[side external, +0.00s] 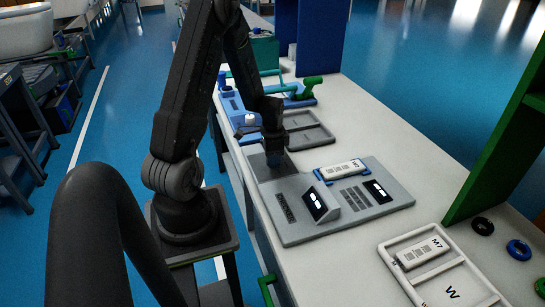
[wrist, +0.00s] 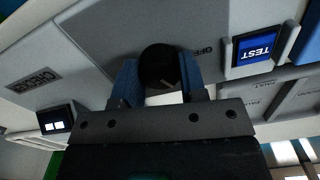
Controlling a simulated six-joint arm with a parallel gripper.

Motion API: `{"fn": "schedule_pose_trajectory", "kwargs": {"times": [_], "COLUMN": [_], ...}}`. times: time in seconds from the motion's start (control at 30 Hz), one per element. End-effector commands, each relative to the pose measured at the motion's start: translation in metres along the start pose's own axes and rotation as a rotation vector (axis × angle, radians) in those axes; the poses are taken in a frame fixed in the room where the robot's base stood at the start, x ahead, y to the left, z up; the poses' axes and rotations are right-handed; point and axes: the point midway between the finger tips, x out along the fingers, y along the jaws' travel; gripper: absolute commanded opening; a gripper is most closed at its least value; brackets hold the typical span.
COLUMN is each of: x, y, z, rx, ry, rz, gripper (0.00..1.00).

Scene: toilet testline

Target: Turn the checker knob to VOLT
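The grey checker panel (side external: 290,222) lies on the white bench in the side view, with a small lit display (side external: 318,203). In the wrist view, the dark round knob (wrist: 161,67) has a small light mark on its lower right. An "OFF" label is printed to its right, partly hidden. No VOLT label is readable. My gripper (side external: 273,158) points down at the panel's far left end. In the wrist view, the blue fingers of my gripper (wrist: 160,78) stand apart, one on each side of the knob. I cannot tell whether they touch it.
A blue TEST screen (wrist: 257,49) is right of the knob in the wrist view. A white M7 module in a blue holder (side external: 341,170) sits on the panel. A tray (side external: 385,250) with another module is nearer. An empty grey tray (side external: 322,137) lies behind.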

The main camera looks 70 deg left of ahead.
Motion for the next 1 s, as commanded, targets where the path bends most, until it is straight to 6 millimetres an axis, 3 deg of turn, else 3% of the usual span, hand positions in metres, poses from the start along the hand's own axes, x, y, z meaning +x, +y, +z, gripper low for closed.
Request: {"fn": "schedule_pose_trajectory", "kwargs": {"times": [0.27,0.57,0.77,1.0], "x": [0.0,-0.004,-0.033,-0.088], "y": [0.0,0.0,-0.001,-0.001], "z": [0.0,0.0,0.0,-0.001], "rx": [-0.001,-0.001,-0.001,-0.001], "ry": [0.0,0.001,0.003,0.004], "rz": [0.0,-0.001,-0.005,-0.006], "gripper": [0.64,0.64,0.64,0.64]}}
